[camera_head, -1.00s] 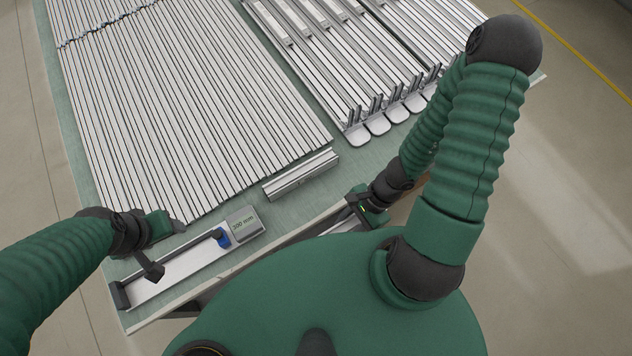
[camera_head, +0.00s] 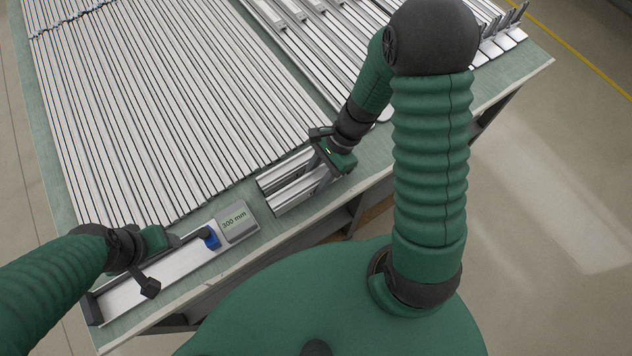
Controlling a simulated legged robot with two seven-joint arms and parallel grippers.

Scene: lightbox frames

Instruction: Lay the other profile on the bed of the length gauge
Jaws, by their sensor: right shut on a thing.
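The length gauge lies along the table's near left edge. Its pale bed (camera_head: 180,267) shows bare where visible, with a blue slider (camera_head: 211,239) and a grey display block (camera_head: 237,221) reading 300 mm. My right gripper (camera_head: 318,176) is shut on a short silver profile (camera_head: 292,196), right of the display block. Another short profile (camera_head: 283,171) lies just behind it, roughly parallel; whether they touch is unclear. My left gripper (camera_head: 154,262) is over the left half of the gauge. Its fingertips are partly hidden, so its opening is unclear.
Long silver profiles (camera_head: 170,110) cover the table behind the gauge in close rows. More stock with upright dark holders (camera_head: 500,30) is at the back right. A strip of green table top (camera_head: 375,145) is clear right of my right gripper.

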